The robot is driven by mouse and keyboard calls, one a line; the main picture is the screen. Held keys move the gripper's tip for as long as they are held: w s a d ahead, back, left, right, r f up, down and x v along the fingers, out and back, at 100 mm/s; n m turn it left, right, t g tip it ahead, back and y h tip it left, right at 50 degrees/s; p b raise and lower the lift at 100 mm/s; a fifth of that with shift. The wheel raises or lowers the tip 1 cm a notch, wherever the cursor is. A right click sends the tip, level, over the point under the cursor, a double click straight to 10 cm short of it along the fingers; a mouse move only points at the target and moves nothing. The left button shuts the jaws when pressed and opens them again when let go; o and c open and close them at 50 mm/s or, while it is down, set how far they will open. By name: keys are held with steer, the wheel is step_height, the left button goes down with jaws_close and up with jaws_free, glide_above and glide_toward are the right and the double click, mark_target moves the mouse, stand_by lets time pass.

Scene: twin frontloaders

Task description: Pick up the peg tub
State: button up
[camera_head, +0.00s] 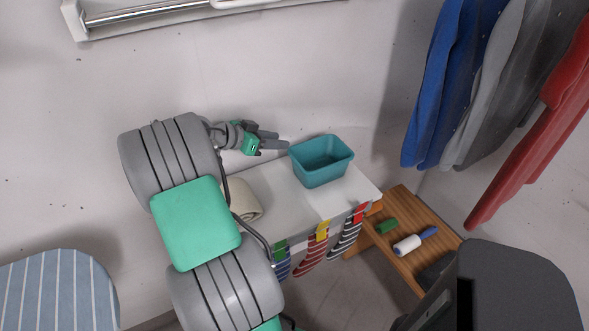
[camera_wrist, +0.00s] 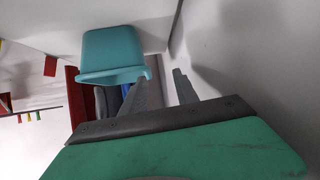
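A teal rectangular tub (camera_head: 321,161), taken to be the peg tub, stands upright and open-topped on the right part of a white shelf (camera_head: 281,198). Its inside looks empty in the head view. My gripper (camera_head: 284,140) is just left of the tub, close to its far left corner, with its fingers pointing right. In the wrist view the tub (camera_wrist: 112,54) lies left of and beyond my fingertips (camera_wrist: 165,66). The two fingers are spread with an empty gap between them. I cannot tell whether the left finger touches the tub.
A rolled cream cloth (camera_head: 242,200) lies on the shelf beside my arm. Striped socks (camera_head: 311,255) hang from coloured clips along its front edge. A wooden bench (camera_head: 402,226) with a lint roller (camera_head: 407,245) is at the right, below hanging clothes (camera_head: 478,82). A wall (camera_head: 330,90) runs behind.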

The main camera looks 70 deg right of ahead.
mark_target(309, 141)
steer(key=s+d+f, duration=0.1)
steer(key=s+d, duration=0.1)
steer(key=s+d+f+m+g, duration=0.1)
steer(key=s+d, duration=0.1)
steer(key=s, duration=0.1)
steer(key=s+d+f+m+g, duration=0.1)
steer(key=s+d, duration=0.2)
steer(key=shift+s+d+f+p, duration=0.1)
steer(key=shift+s+p, duration=0.1)
steer(key=shift+p, duration=0.2)
steer(key=shift+c, duration=0.4)
jaws_close()
